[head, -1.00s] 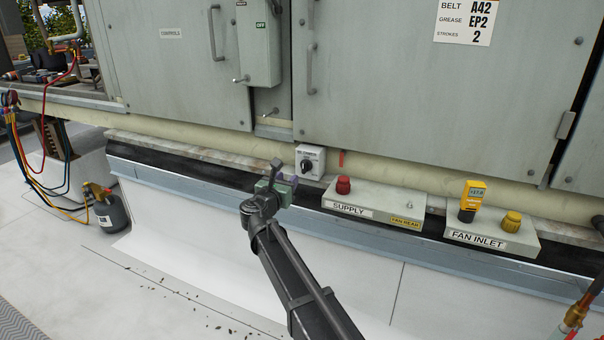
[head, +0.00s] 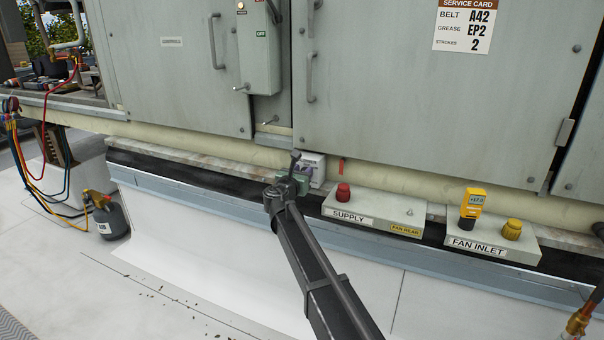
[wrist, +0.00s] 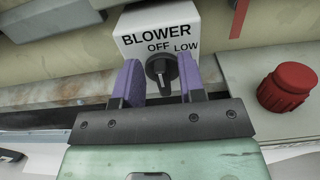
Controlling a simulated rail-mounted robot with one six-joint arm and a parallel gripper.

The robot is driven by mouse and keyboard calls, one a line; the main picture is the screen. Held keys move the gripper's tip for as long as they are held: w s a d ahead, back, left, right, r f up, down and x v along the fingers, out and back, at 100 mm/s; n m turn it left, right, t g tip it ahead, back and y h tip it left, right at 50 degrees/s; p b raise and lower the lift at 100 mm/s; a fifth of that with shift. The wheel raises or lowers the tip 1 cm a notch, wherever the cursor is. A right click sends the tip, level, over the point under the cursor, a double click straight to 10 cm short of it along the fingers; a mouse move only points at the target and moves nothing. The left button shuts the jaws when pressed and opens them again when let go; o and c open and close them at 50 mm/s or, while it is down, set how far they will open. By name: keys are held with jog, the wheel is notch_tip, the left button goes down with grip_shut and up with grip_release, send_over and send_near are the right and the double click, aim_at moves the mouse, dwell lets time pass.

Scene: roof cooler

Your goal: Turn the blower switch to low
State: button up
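The blower switch is a white box (wrist: 185,22) lettered BLOWER, OFF and LOW, with a black rotary knob (wrist: 161,69), in the wrist view. I cannot tell how deep the fingers reach around the knob.
Right of the switch, a sloped SUPPLY box (head: 375,210) carries a red knob (head: 343,193), which also shows in the wrist view (wrist: 287,87). Farther right is the FAN INLET box (head: 490,245) with a yellow meter (head: 472,204) and yellow knob (head: 512,230). Grey cabinet doors (head: 420,110) rise behind.

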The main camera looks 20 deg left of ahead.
grip_shut()
